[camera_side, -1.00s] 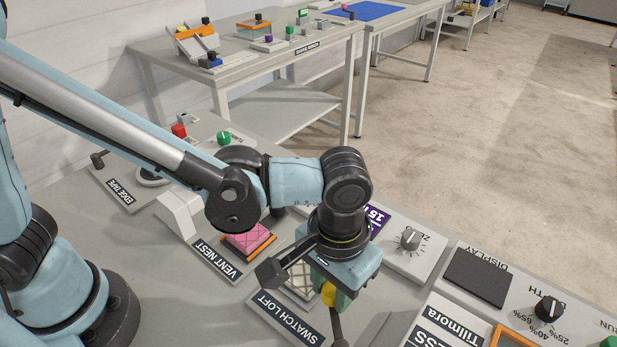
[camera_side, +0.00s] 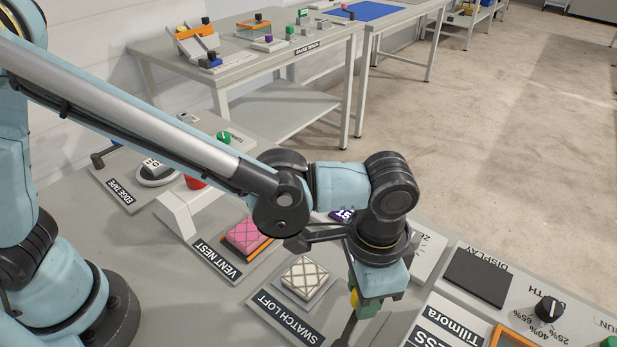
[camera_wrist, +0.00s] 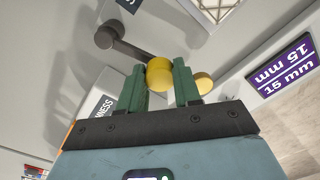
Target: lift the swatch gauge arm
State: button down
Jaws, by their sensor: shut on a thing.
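My gripper (camera_side: 362,304) has green fingers shut on the yellow knob (camera_wrist: 160,73) of the swatch gauge arm. The gauge arm (camera_wrist: 128,50) is a dark grey lever, running up-left from the knob to a round end in the wrist view. In the side view, a dark part of it (camera_side: 348,330) shows below the fingers. The cream cross-hatched swatch (camera_side: 304,277) lies on its pad at the SWATCH LOFT label (camera_side: 286,319), left of my gripper and uncovered. I cannot tell how high the lever is raised.
A pink block (camera_side: 245,234) sits at VENT NEST, beside a white stand (camera_side: 180,213). A purple 15 mm label (camera_wrist: 284,72) lies to the right in the wrist view. The DISPLAY panel (camera_side: 478,276) and a black knob (camera_side: 549,309) are right of my gripper.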

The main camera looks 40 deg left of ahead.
jog(key=shift+d, duration=0.1)
dwell(0.3)
jog(key=c, duration=0.8)
grip_release()
notch_tip(320, 180, up, 12)
jog(key=shift+r, duration=0.1)
jog(key=w+a+n+t+h, duration=0.1)
jog(key=w+a+n+t, duration=0.25)
jog(key=a, duration=1.35)
jog(key=s+a+f+n+t, duration=0.1)
jog(key=a, duration=0.3)
jog(key=s+a+f+n+t, duration=0.1)
jog(key=a+n, duration=0.1)
jog(key=a, duration=0.3)
jog(key=a+f+n+t+y, duration=0.1)
jog(key=a, duration=0.4)
jog(key=shift+s+f+n+t, duration=0.35)
jog(key=shift+s+f, duration=0.05)
